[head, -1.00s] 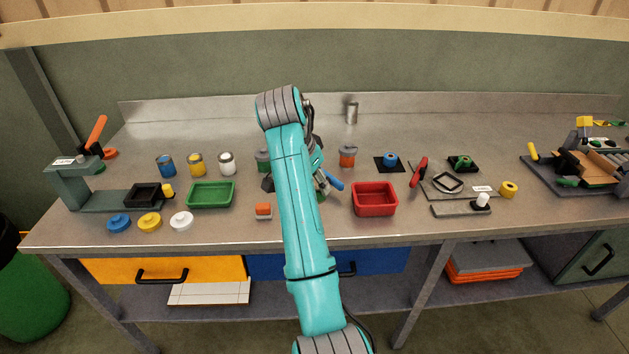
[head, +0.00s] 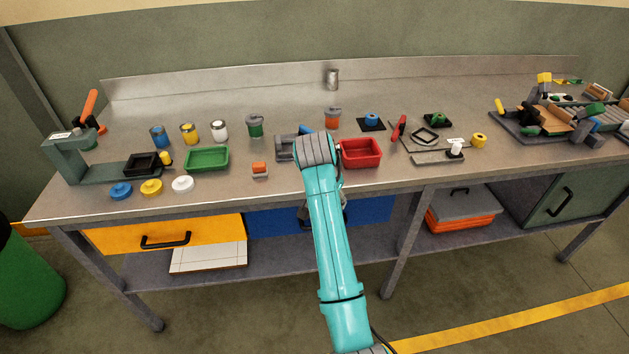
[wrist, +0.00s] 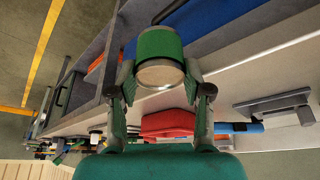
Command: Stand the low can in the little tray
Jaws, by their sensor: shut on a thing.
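My gripper (wrist: 160,88) is shut on a low green can (wrist: 160,45), seen in the wrist view with its pale round end toward the camera and its green side gripped between the two fingers. In the head view my arm hides most of the gripper and the can; only a dark part shows in front of the blue drawer, off the bench's front edge. A red tray (head: 361,154) and a green tray (head: 207,159) stand on the bench, both looking empty. The red tray also shows in the wrist view (wrist: 168,122). I cannot tell which is the little tray.
A grey fixture (head: 286,148) with a blue handle sits left of the red tray, partly behind my arm. Several tins stand behind the green tray. The blue drawer (head: 370,211) lies below the bench edge.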

